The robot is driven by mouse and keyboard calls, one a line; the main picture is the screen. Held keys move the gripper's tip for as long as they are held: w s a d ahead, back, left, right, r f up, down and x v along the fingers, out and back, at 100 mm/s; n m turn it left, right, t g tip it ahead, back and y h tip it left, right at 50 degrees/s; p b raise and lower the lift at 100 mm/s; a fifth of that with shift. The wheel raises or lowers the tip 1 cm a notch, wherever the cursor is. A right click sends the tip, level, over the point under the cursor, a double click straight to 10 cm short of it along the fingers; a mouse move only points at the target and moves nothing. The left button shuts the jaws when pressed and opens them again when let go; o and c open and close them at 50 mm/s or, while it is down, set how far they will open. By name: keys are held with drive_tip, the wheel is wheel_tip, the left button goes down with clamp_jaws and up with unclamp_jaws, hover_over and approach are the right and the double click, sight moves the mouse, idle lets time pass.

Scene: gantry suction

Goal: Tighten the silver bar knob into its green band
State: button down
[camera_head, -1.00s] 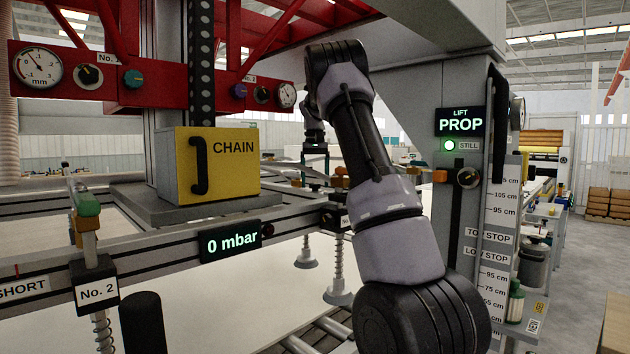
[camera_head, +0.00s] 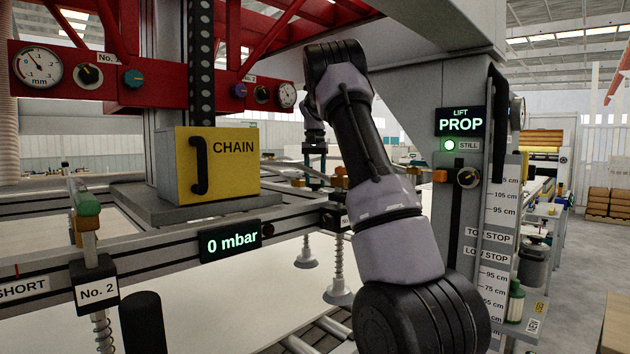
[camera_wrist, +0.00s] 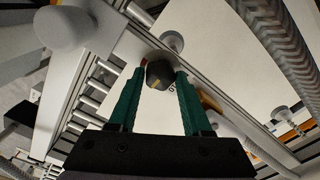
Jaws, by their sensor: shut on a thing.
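In the wrist view my gripper (camera_wrist: 159,75) has its two green fingers on either side of a dark round knob (camera_wrist: 158,78) with a yellowish mark on its face. The fingers are shut on it. A small red patch shows beside the knob, near the left fingertip. I cannot make out a silver bar or a green band on it. In the head view my gripper (camera_head: 315,158) hangs downward behind the gantry rail, small and partly hidden by my arm. The knob it holds cannot be made out there.
A yellow CHAIN box (camera_head: 225,165) stands on the gantry. The display (camera_head: 231,242) reads 0 mbar. The lift panel (camera_head: 460,122) reads PROP, with a lit STILL lamp. A black knob (camera_head: 468,177) sits below it. Suction cups (camera_head: 339,291) hang over a pale sheet.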

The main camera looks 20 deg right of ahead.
drive_tip(key=shift+m, duration=1.2)
drive_tip(key=shift+c, duration=1.7)
unclamp_jaws()
drive_tip(key=shift+r, duration=0.15)
wheel_tip(320, 180, up, 11)
drive_tip(key=shift+f, duration=0.2)
